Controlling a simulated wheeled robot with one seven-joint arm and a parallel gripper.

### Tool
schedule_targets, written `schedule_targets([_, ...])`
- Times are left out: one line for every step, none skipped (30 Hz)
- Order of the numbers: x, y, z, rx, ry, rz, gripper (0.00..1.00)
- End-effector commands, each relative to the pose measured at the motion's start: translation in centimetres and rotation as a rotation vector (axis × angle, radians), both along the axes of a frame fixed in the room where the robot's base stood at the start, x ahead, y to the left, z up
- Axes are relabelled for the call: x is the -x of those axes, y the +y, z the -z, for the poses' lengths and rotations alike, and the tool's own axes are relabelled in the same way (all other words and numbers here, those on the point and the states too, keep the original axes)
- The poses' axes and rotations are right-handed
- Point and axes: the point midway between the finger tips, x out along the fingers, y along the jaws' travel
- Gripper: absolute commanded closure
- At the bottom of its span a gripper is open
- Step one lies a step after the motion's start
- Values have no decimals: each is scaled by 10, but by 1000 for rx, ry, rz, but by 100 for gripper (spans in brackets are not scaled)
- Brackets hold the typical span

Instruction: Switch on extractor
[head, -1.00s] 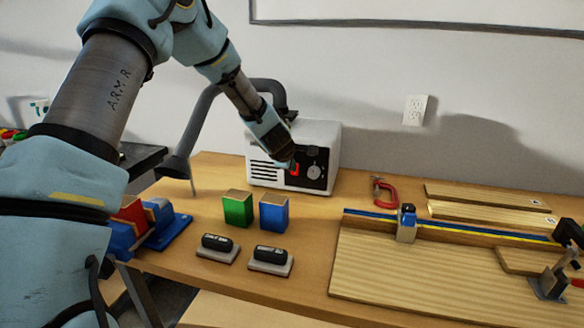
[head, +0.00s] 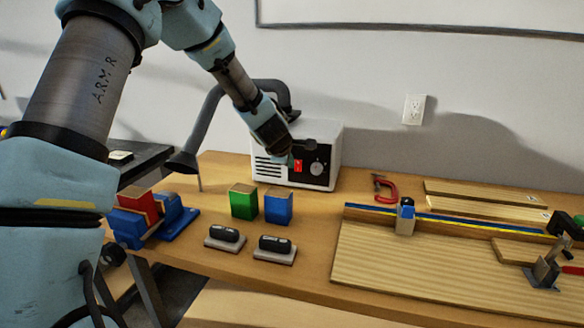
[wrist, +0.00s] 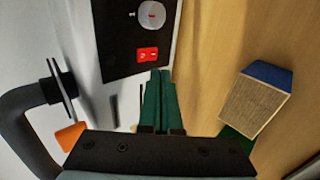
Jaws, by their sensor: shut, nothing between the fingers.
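The extractor (head: 324,134) is a white box at the back of the bench, with a black front panel (head: 325,177). A red rocker switch (head: 298,166) and a round grey knob (head: 317,169) are on that panel. In the wrist view the red switch (wrist: 147,54) and knob (wrist: 151,14) show clearly. My gripper (head: 289,160) is shut and empty, its green fingertips (wrist: 160,73) close by the switch in the picture. I cannot tell whether they touch the panel, or which way the switch is set.
A grey hose (head: 207,112) curves left from the extractor. Green (head: 243,203) and blue (head: 278,207) blocks and two black-topped erasers (head: 225,235) stand in front. A red clamp (head: 385,188), boards and a blue vise (head: 180,214) lie to the sides. The bench front is mostly clear.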

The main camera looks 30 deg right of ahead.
Motion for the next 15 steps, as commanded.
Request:
schedule_targets([3, 3, -4, 0, -2, 0, 100])
schedule_targets([5, 5, -6, 0, -2, 0, 100])
schedule_targets([8, 8, -10, 0, -2, 0, 100])
schedule_targets([10, 10, -13, 0, -3, -1, 100])
schedule_targets([13, 13, -16, 0, -3, -1, 100])
schedule_targets([16, 16, -21, 1, -4, -1, 100])
schedule_targets([19, 18, -24, 0, -3, -1, 100])
schedule_targets([21, 21, -27, 0, -3, -1, 100])
schedule_targets([24, 24, -31, 0, -3, -1, 100])
schedule_targets([26, 25, -34, -1, -3, 0, 100])
schedule_targets([28, 27, -36, -1, -2, -1, 100])
schedule_targets([30, 29, -39, -1, -2, -1, 100])
schedule_targets([32, 30, -41, -1, -2, -1, 100])
schedule_targets([33, 31, -42, -1, 0, -1, 100])
schedule_targets([34, 32, -43, -1, 0, -1, 100])
